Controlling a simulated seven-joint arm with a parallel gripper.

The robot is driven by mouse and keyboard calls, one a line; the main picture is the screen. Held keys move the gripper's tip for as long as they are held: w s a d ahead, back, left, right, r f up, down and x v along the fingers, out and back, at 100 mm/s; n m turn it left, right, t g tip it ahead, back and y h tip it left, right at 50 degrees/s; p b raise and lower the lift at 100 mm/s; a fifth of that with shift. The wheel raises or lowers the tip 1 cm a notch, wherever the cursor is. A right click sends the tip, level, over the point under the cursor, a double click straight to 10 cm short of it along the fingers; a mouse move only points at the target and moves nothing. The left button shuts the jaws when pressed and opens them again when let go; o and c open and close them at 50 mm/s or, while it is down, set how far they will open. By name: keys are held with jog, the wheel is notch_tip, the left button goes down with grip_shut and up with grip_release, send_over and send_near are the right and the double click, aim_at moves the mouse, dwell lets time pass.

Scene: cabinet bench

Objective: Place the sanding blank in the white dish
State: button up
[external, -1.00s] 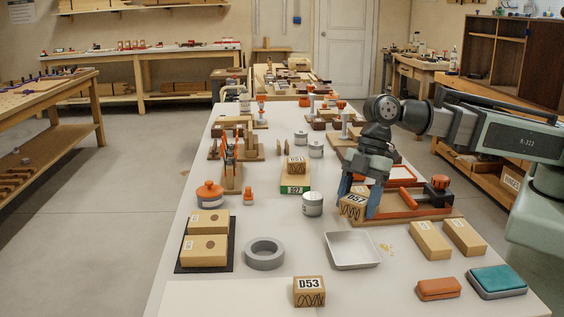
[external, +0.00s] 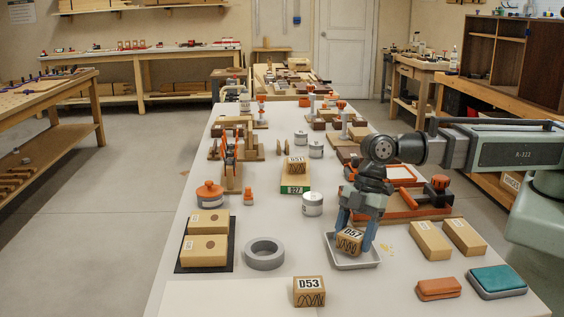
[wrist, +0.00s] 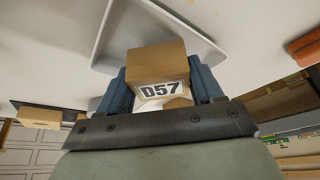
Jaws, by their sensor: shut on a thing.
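My gripper (external: 354,240) is shut on a tan wooden block labelled D57 (external: 348,243). The block looks tilted and is over the white dish (external: 355,266), within its outline. I cannot tell whether the block touches the dish floor. In the wrist view the block (wrist: 158,68) sits between the blue fingers of my gripper (wrist: 161,88), with the white dish (wrist: 150,22) behind it.
Two tan blocks (external: 430,241) lie right of the dish. An orange block (external: 438,289) and a teal box (external: 497,281) are at front right. A grey ring (external: 264,254) lies left. An orange clamp fixture (external: 420,205) stands behind the dish. The bench between ring and dish is clear.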

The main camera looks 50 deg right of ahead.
jog(key=shift+f, duration=0.5)
jog(key=shift+f, duration=0.15)
jog(key=o, duration=0.8)
jog(key=shift+v, duration=6.2)
